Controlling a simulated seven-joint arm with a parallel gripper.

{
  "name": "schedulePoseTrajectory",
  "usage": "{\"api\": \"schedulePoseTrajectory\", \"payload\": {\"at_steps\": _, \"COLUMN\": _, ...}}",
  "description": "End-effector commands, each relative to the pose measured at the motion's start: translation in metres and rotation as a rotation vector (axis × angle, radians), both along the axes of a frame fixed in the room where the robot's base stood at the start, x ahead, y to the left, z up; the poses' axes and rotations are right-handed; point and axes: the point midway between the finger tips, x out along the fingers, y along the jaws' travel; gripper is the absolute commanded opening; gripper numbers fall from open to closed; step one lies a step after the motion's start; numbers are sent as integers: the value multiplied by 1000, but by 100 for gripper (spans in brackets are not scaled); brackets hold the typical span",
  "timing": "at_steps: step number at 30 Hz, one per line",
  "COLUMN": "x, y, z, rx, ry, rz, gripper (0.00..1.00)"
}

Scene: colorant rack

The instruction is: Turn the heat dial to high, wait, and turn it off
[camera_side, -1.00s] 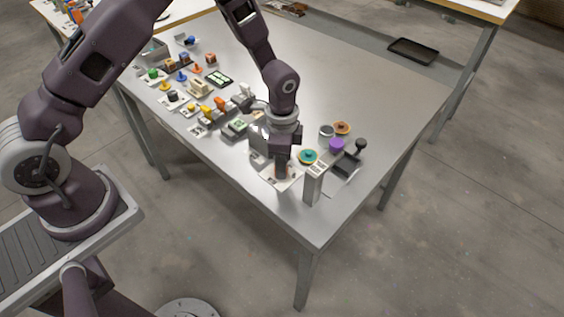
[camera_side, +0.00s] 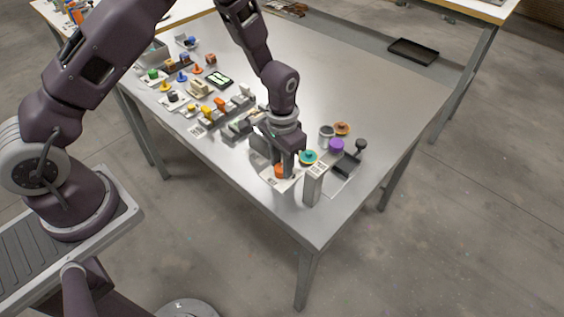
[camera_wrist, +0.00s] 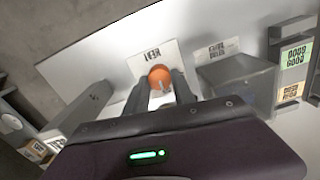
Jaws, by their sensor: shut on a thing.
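The orange heat dial (camera_wrist: 159,75) sits on a white plate (camera_wrist: 147,55) marked HEAT. A pale pointer mark on it runs down toward my gripper in the wrist view. My gripper (camera_wrist: 160,92) is shut on the dial, one finger on each side. In the side view the dial (camera_side: 281,171) shows low between the fingers of my gripper (camera_side: 285,162), near the table's front corner. The fingers hide part of the dial there. I cannot read any low, high or off marks.
A grey upright post (camera_side: 313,184) stands just right of the dial. A teal round piece (camera_side: 307,157), a purple one (camera_side: 336,145) and a black-knobbed lever (camera_side: 360,146) are close by. A grey box (camera_wrist: 238,76) stands right of the dial.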

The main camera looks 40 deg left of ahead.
Motion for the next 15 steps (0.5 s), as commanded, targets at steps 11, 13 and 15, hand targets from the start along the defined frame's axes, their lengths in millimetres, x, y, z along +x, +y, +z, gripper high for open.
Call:
{"api": "schedulePoseTrajectory", "payload": {"at_steps": 11, "x": 1, "y": 0, "z": 1, "rx": -1, "ry": -3, "rz": 72, "gripper": 0}}
{"api": "schedulePoseTrajectory", "payload": {"at_steps": 13, "x": 1, "y": 0, "z": 1, "rx": -1, "ry": -3, "rz": 74, "gripper": 0}}
{"api": "schedulePoseTrajectory", "payload": {"at_steps": 15, "x": 1, "y": 0, "z": 1, "rx": -1, "ry": -3, "rz": 75, "gripper": 0}}
